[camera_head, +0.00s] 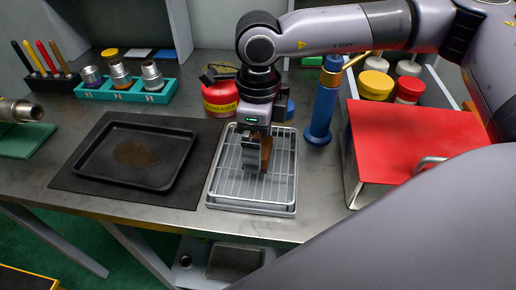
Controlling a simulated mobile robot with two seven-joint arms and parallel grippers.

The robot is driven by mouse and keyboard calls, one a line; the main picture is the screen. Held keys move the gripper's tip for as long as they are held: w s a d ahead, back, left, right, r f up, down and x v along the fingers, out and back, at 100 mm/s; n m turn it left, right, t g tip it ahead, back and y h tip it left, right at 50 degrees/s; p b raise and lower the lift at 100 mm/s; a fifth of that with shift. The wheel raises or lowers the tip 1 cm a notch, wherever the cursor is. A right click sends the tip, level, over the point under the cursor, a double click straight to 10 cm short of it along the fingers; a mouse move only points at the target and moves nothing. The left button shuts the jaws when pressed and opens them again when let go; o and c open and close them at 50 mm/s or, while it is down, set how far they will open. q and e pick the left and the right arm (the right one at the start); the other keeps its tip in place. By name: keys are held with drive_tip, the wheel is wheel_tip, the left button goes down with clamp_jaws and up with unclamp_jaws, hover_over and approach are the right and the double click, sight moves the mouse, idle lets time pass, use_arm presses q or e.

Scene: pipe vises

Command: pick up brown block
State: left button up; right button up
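The brown block (266,152) stands upright over the wire rack in a metal tray (226,196). My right gripper (257,160), its arm coming in from the right, points down at the block. A grey finger is at the block's left side and hides part of it. The other finger is not clearly visible, so I cannot tell whether the gripper is shut on the block. I also cannot tell whether the block touches the rack. My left gripper is not in view.
A black pan (100,161) on a dark mat lies to the left. A red degreaser can (219,100) and a blue cylinder (322,105) stand behind the tray. A red-lidded box (405,140) is at right. A teal holder (125,95) stands back left.

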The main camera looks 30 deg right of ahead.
drive_tip(key=c, duration=1.1)
drive_tip(key=shift+r, duration=0.15)
wheel_tip(320, 180, up, 20)
